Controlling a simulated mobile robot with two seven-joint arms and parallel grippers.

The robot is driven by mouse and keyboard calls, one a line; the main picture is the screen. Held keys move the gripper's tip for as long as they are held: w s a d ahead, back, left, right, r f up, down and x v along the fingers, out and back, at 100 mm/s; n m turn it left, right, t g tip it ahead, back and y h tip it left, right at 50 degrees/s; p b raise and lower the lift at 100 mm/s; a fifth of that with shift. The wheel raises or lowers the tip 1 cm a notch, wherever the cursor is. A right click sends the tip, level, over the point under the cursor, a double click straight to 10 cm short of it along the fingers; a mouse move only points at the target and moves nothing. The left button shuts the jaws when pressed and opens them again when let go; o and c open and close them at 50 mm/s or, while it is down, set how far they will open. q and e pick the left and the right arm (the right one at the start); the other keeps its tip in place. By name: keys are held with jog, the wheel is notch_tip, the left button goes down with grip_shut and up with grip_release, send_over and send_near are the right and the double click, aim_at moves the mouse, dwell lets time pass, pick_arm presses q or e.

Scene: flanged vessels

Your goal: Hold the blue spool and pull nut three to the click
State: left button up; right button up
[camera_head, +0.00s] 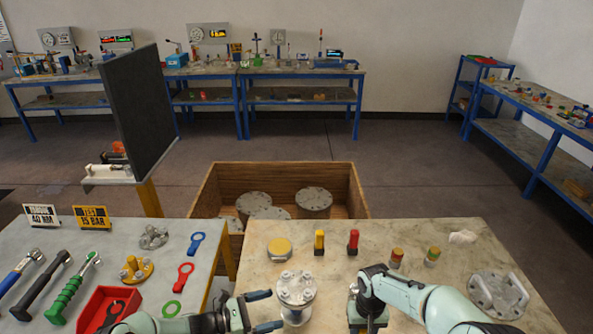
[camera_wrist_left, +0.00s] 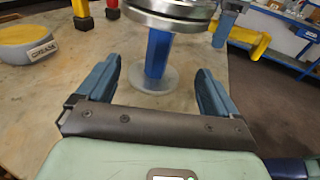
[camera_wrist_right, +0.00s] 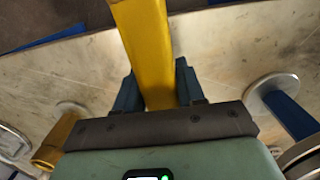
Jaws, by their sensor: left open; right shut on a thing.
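The blue spool (camera_wrist_left: 158,52) stands upright on a round grey base, with a grey flange (camera_wrist_left: 176,14) on top. Its bolted top shows in the head view (camera_head: 296,287); which nut is number three cannot be told. My left gripper (camera_head: 274,310) is open beside the spool. In the left wrist view its fingers (camera_wrist_left: 158,70) point at the blue column, one to each side, with visible gaps. My right gripper (camera_wrist_right: 157,82) is shut on a yellow handle (camera_wrist_right: 148,45), right of the spool. The handle's far end is out of that view.
A flange (camera_head: 498,294) lies at right. The left table holds wrenches and a red bin (camera_head: 100,312).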

pick_arm(q)
jog(key=shift+x, duration=3.75)
jog(key=c, duration=1.5)
